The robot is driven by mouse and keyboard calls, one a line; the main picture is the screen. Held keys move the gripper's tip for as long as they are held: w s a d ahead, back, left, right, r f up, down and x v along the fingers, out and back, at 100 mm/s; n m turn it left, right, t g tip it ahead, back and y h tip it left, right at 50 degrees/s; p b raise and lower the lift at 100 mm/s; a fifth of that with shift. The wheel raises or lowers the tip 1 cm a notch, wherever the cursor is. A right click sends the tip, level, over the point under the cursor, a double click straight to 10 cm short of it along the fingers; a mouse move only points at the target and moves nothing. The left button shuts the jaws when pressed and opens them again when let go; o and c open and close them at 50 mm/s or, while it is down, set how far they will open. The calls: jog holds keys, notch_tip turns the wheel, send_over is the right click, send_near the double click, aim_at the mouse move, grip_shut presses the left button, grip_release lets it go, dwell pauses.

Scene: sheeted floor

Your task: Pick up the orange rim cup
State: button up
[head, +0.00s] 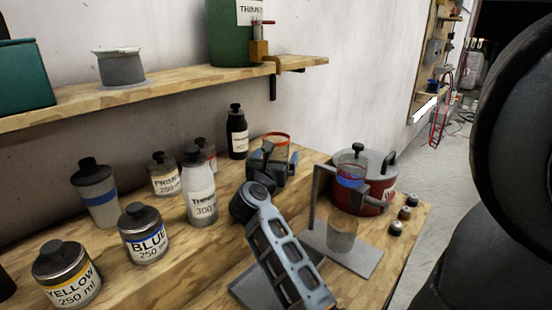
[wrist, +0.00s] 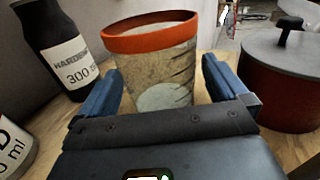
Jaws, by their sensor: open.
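The orange rim cup (wrist: 152,68) is a clear, see-through cup with an orange band around its top. It stands upright in the wrist view between the two blue fingers of my gripper (wrist: 160,90), which are open with a gap on each side of it. In the head view the cup (head: 276,136) shows mostly as its orange rim, at the back of the lower wooden bench. My gripper (head: 268,158) is in front of it there and hides its lower part.
A black hardener bottle (wrist: 68,50) stands left of the cup, and a red lidded pot (wrist: 283,85) to the right. A metal stand (head: 345,250) holds cups in front of the pot (head: 355,205). Several labelled bottles and jars, including blue (head: 142,235), crowd the left. A shelf (head: 180,84) runs above.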

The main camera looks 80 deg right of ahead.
jog(key=shift+c, duration=0.5)
jog(key=c, duration=1)
